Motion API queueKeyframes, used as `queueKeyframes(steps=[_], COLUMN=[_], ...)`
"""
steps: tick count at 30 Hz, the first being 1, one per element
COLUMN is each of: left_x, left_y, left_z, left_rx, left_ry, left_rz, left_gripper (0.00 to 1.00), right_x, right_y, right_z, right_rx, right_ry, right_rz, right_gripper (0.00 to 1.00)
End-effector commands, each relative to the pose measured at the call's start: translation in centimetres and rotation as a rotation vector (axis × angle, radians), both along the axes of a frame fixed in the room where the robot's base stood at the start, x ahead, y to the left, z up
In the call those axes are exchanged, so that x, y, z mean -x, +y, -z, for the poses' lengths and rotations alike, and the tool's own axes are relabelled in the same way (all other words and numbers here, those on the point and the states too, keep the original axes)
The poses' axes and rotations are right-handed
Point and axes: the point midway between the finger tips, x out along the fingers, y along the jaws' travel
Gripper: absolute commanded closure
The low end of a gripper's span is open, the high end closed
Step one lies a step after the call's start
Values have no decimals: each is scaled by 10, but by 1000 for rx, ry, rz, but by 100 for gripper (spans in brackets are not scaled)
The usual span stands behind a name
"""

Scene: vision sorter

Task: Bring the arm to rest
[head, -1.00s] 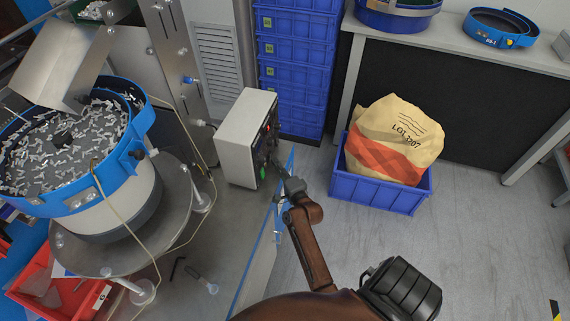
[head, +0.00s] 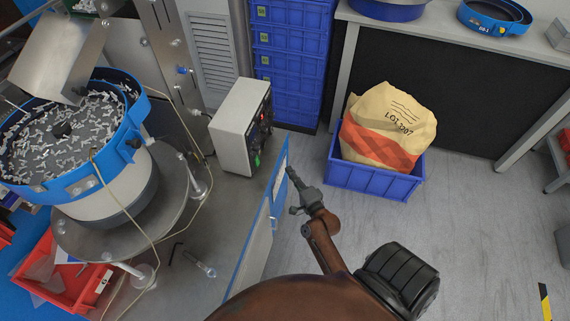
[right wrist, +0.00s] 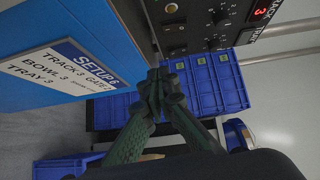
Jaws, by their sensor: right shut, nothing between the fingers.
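My right gripper (head: 292,174) is shut and empty. In the head view it is at the end of my brown right arm (head: 322,245), just right of a blue-edged panel (head: 262,222). It is apart from the grey control box (head: 241,127) above and to its left. In the right wrist view the two dark fingers of my right gripper (right wrist: 160,76) meet at their tips. The box's dark face (right wrist: 200,28) with knobs and a red display shows beyond them. My left gripper is not in view.
A blue crate (head: 375,180) holding a tan sack (head: 388,125) stands on the floor to the right. Stacked blue crates (head: 290,65) stand behind. A bowl feeder (head: 100,205) fills the left. A setup sign (right wrist: 62,68) is close by the fingers.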

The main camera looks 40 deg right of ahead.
Motion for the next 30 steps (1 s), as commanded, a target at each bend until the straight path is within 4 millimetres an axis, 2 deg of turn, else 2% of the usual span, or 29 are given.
queueKeyframes(steps=[4,23,26,29,30], left_x=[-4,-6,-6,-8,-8], left_y=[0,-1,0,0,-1], left_z=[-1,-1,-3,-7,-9], left_rx=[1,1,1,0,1], left_ry=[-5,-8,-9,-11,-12], left_rz=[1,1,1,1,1], left_gripper=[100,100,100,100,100], right_x=[6,5,7,15,21], right_y=[3,5,11,25,32], right_z=[0,5,30,80,105], right_rx=[0,4,38,110,149], right_ry=[0,11,69,187,246], right_rz=[-2,-7,-22,-63,-87], right_gripper=[100,100,100,100,100])
